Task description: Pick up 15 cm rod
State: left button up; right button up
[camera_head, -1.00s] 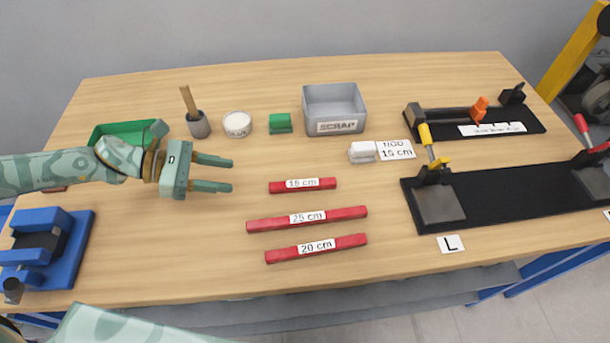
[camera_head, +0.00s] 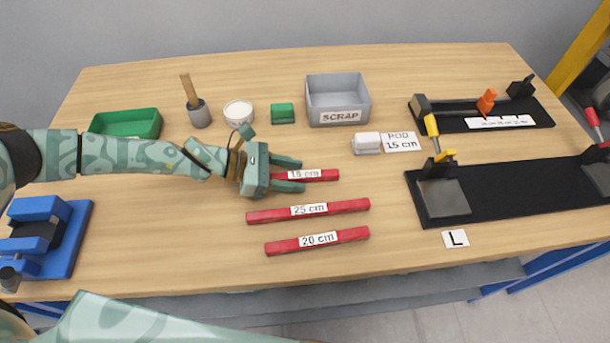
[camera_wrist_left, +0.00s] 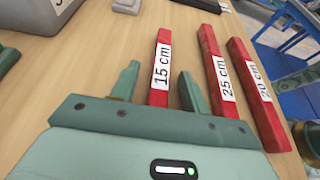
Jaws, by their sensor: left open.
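The 15 cm rod (camera_head: 318,175) is a red bar with a white label, lying flat on the wooden table. My left gripper (camera_head: 296,175) is open at the rod's left end, with one finger on the far side and one on the near side. In the left wrist view the 15 cm rod (camera_wrist_left: 161,68) runs between the two open fingers of the left gripper (camera_wrist_left: 157,85). I cannot tell how high the fingers are above the table. My right gripper is not in view.
The red 25 cm rod (camera_head: 347,206) and 20 cm rod (camera_head: 350,236) lie nearer the table's front edge. A grey SCRAP bin (camera_head: 338,95), green block (camera_head: 282,113) and white block (camera_head: 366,143) stand behind. A black fixture (camera_head: 520,190) is at right.

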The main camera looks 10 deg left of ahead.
pick_arm(q)
jog(key=shift+d+f, duration=0.1)
jog(key=shift+d, duration=0.1)
grip_shut()
